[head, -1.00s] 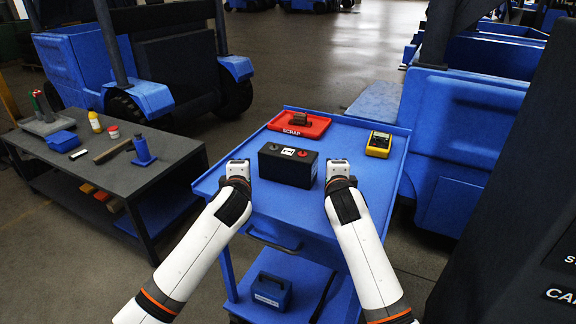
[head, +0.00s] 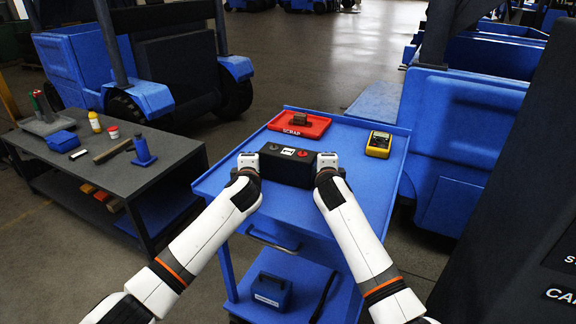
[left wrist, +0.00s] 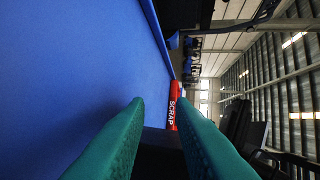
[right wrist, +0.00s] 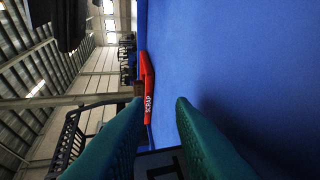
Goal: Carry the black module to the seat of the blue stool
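The black module (head: 288,166), a dark box with a white label and a red cap on top, sits on the blue cart's top (head: 345,195). My left gripper (head: 248,160) is at its left end and my right gripper (head: 327,160) at its right end. In the left wrist view a dark part of the module (left wrist: 160,142) shows between the spread green fingers. In the right wrist view the module (right wrist: 158,162) shows low between the spread fingers. Both grippers look open; contact is hard to tell. I see no blue stool.
A red SCRAP tray (head: 299,124) with a brown piece and a yellow meter (head: 379,144) stand at the cart's back. A grey workbench (head: 105,165) with tools is at left. A blue case (head: 271,290) sits on the cart's lower shelf. Blue vehicles stand behind.

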